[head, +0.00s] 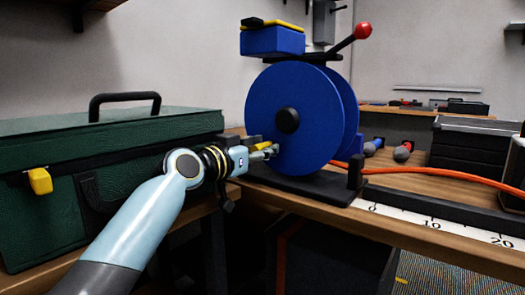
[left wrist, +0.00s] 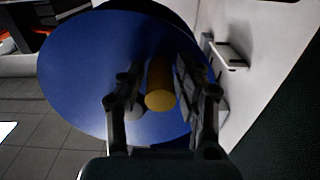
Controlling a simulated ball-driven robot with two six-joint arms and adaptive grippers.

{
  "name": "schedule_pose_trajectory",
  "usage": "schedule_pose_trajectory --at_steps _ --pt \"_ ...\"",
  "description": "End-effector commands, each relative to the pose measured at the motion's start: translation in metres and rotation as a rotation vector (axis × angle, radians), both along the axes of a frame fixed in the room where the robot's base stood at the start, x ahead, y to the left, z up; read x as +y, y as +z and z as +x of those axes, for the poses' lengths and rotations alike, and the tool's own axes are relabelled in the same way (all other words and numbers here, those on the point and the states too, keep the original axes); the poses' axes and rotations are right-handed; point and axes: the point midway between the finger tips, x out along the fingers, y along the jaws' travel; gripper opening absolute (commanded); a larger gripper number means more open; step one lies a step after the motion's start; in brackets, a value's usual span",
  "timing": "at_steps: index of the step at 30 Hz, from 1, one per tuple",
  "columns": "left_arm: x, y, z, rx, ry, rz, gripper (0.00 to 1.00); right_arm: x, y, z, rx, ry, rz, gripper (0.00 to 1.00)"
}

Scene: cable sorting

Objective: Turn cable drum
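The cable drum (head: 290,100) has blue round flanges and a black hub, upright on a black base (head: 312,187). A lever with a red ball (head: 362,31) rises at its upper right. My left gripper (head: 264,150) is at the lower left of the drum's front face. In the left wrist view, a tan round peg (left wrist: 160,84) stands out from the blue flange (left wrist: 85,70). My left gripper's fingers (left wrist: 160,95) are on both sides of the peg, apart, with a gap visible at the left finger. My right gripper is not in view.
An orange cable (head: 440,177) runs right from the drum past a white ruler strip (head: 440,226) on the wooden bench. A green toolbox (head: 110,150) stands at the left, beside my left arm. Dark drawers (head: 472,150) stand at the right.

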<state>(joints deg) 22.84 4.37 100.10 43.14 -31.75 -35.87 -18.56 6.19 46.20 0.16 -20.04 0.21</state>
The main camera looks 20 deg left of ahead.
Motion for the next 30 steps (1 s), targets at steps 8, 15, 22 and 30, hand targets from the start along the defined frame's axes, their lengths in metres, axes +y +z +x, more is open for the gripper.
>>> schedule_pose_trajectory --at_steps 8,15,22,30 --pt "0.000 0.000 0.000 0.000 0.000 -0.001 0.48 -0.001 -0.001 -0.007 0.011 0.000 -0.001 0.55" --pt "0.007 -0.001 -0.017 0.001 0.001 0.003 0.48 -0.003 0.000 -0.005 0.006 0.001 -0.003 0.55" --pt "0.024 -0.002 -0.066 0.001 0.000 0.005 0.48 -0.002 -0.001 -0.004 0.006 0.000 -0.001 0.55" --pt "0.039 -0.001 -0.106 0.001 0.001 0.003 0.48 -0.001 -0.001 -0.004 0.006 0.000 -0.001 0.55"
